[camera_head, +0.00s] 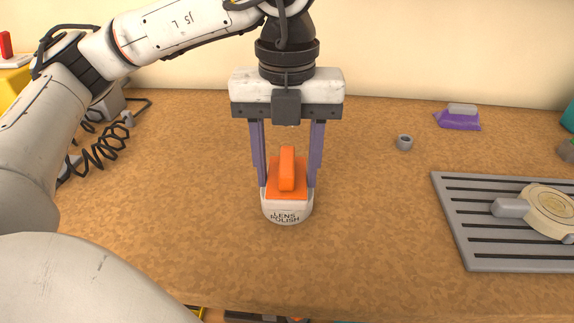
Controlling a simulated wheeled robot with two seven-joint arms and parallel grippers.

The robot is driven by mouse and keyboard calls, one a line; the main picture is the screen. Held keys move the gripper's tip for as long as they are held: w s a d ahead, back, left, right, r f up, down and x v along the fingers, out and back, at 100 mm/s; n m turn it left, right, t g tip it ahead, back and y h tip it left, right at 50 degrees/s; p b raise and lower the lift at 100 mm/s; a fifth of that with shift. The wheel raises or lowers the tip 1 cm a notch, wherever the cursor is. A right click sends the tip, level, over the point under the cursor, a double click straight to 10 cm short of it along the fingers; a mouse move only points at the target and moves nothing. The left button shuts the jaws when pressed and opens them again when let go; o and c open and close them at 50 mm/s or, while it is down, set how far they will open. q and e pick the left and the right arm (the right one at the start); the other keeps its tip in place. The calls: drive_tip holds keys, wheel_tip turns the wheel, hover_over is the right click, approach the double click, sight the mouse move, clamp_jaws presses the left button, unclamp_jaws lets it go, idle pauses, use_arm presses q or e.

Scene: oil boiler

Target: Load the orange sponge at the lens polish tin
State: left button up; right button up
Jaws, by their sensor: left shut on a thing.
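The orange sponge (287,171), with a raised orange grip on top, is at the white lens polish tin (287,212) near the middle of the bench. The tin stands upright, its "LENS POLISH" label facing me. The sponge covers most of the tin's top; whether it touches the contents is hidden. My left gripper (287,180) comes down from above, its purple fingers on either side of the sponge, shut on it. My right gripper is not in view.
A grey slotted rack (470,222) at the right holds a cream round part with a grey handle (545,208). A small grey cup (405,142) and a purple sponge-like block (458,119) stand at the back right. Black coiled cable (100,148) lies at the left. Bench around the tin is clear.

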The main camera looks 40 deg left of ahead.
sight(287, 160)
use_arm(q)
drive_tip(key=shift+r+p, duration=2.15)
drive_tip(key=shift+r, duration=1.1)
